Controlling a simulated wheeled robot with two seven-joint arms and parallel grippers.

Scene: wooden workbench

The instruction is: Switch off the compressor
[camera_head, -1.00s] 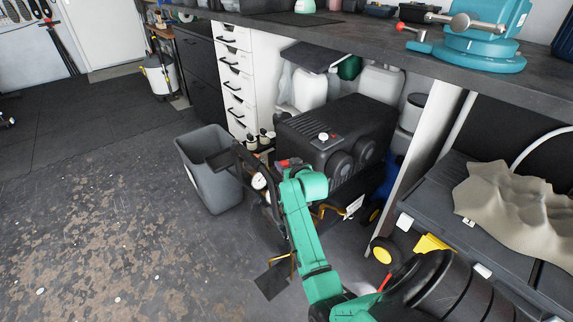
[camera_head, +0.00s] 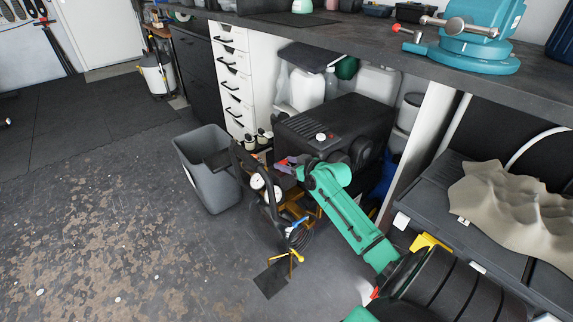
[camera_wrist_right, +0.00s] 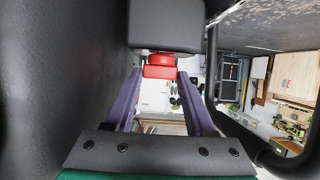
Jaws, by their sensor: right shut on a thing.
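The black compressor (camera_head: 345,118) stands on the floor under the workbench, with round gauges (camera_head: 258,181) on its front left side. Its red switch (camera_head: 281,163) shows at the front, and in the right wrist view the red switch (camera_wrist_right: 160,67) lies between my fingertips, below a black housing (camera_wrist_right: 166,25). My right gripper (camera_head: 288,163) reaches it from the right, and its two purple fingers (camera_wrist_right: 160,78) are shut on the red piece. The fingers and arm partly hide the switch in the head view. My left gripper is in neither view.
A grey bin (camera_head: 210,180) stands left of the compressor. A white drawer unit (camera_head: 232,82) is behind it, and the workbench top (camera_head: 375,38) overhangs it. A dark case (camera_head: 490,235) is at the right. Open floor lies at the left.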

